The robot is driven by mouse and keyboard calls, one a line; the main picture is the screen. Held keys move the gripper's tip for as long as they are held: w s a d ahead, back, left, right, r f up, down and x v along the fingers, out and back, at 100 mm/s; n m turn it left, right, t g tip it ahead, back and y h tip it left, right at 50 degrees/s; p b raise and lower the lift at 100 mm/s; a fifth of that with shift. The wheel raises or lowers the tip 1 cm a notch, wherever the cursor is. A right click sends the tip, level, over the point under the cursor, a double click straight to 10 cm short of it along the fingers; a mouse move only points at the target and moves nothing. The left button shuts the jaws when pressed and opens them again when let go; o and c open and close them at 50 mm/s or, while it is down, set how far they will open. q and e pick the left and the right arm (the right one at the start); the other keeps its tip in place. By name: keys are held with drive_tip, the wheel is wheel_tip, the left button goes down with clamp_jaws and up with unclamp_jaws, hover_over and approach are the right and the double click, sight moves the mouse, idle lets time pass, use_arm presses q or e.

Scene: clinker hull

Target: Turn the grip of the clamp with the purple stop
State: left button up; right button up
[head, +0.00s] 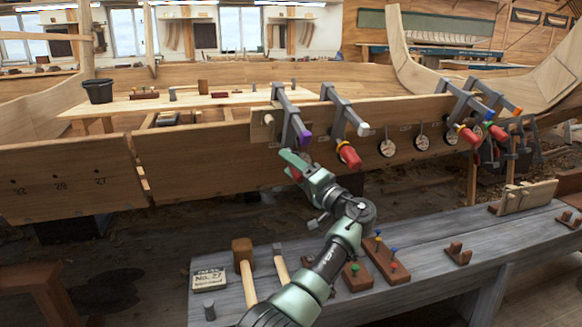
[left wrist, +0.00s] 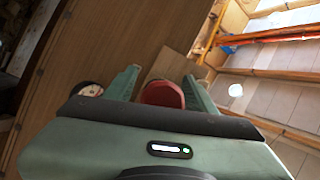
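The clamp with the purple stop (head: 305,137) is a grey bar clamp (head: 288,113) on the top edge of the hull plank. Its red grip (head: 295,174) hangs below, mostly hidden by my left gripper (head: 291,163). In the left wrist view, the end of the red grip (left wrist: 162,94) lies between the two green fingers of my left gripper (left wrist: 163,80). One finger is on each side of it, very near. I cannot tell whether they touch it. My right gripper is not in view.
A clamp with a white stop (head: 363,129) and red grip (head: 348,154) is close on the right. More clamps (head: 466,100) stand farther right. Round discs (head: 387,148) hang on the plank. Below, a grey bench (head: 430,235) holds a mallet (head: 243,260) and peg blocks (head: 390,262).

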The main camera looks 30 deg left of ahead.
use_arm(q)
drive_tip(key=v, duration=0.7)
drive_tip(key=shift+d, duration=0.4)
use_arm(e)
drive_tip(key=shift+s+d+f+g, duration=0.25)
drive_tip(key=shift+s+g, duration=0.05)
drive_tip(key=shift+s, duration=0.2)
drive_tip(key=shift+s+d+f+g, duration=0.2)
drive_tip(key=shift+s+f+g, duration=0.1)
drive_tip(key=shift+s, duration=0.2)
use_arm(q)
drive_tip(key=shift+f, duration=0.1)
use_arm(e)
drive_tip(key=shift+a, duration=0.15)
use_arm(q)
drive_tip(key=shift+p, duration=0.3)
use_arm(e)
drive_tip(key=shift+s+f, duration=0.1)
